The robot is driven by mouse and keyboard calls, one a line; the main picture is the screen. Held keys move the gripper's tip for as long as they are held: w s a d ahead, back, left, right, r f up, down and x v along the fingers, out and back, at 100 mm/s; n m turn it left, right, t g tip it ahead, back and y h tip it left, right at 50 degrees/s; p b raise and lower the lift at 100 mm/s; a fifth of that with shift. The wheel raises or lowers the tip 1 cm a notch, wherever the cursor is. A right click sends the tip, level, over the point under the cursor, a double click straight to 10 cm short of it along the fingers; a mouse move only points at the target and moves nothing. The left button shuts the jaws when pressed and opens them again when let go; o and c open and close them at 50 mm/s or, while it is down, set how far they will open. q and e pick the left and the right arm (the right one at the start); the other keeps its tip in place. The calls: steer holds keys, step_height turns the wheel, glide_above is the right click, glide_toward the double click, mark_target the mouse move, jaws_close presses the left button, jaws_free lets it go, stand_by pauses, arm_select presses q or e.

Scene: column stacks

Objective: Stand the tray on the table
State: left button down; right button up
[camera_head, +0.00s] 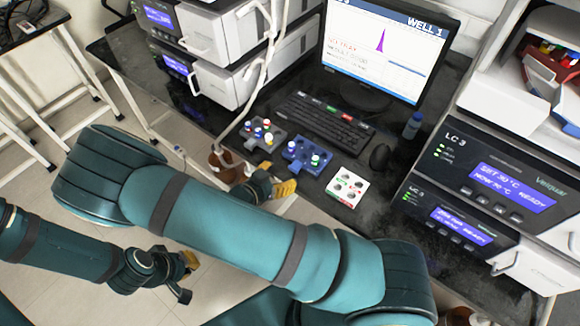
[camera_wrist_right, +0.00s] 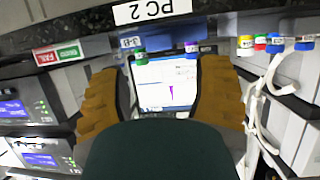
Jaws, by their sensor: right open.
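I cannot tell which one the task means. My right gripper (camera_head: 284,188) is open and empty by the table's front edge, just short of the blue tray. In the right wrist view its yellow fingers (camera_wrist_right: 165,98) are spread, with the monitor showing between them. My left gripper (camera_head: 186,275) hangs over the floor at lower left; its opening is unclear.
A keyboard (camera_head: 322,123), a monitor (camera_head: 385,50), a mouse (camera_head: 379,157) and a blue bottle (camera_head: 412,125) stand behind the trays. Instrument stacks flank them left (camera_head: 225,40) and right (camera_head: 490,180). Brown bottles (camera_head: 222,160) sit below the table edge.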

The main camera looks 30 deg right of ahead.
steer(key=v, duration=0.5)
step_height(320, 180, down, 9)
steer(key=s+a+n+y, duration=0.1)
steer(key=s+n+y, duration=0.1)
steer(key=n+y, duration=0.6)
steer(key=s+a+r+n+g+y, duration=0.2)
steer(key=s+a+n+y, duration=0.2)
steer(key=y, duration=0.5)
steer(key=shift+s+a+n+g+p, duration=0.35)
steer(key=shift+s+a, duration=0.2)
steer(key=shift+a, duration=0.4)
